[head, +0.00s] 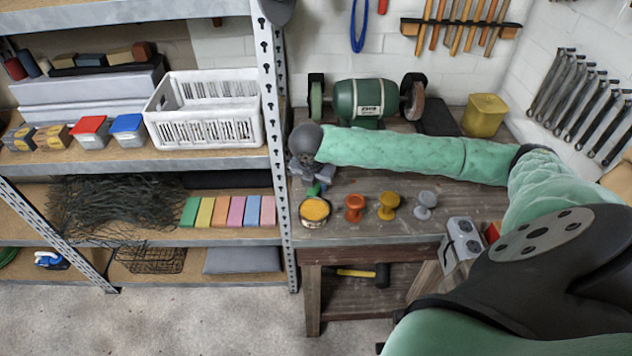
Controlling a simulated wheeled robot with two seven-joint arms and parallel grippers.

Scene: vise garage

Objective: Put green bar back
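A green bar (190,211) stands at the left end of a row of coloured bars on the middle shelf. My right arm reaches across the workbench from the right. Its dark wrist is over the bench's left end, with the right gripper (312,184) pointing down and mostly hidden below it. A small green piece (316,189) shows at the gripper, beside a blue-grey part that is partly hidden. I cannot tell whether the fingers hold the green piece. My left gripper is not in view.
A round tin (314,211) with orange contents stands close to the gripper. A green bench grinder (358,100) is behind my arm. A metal shelf post (280,150) separates shelf and bench. A white basket (205,110) is on the upper shelf.

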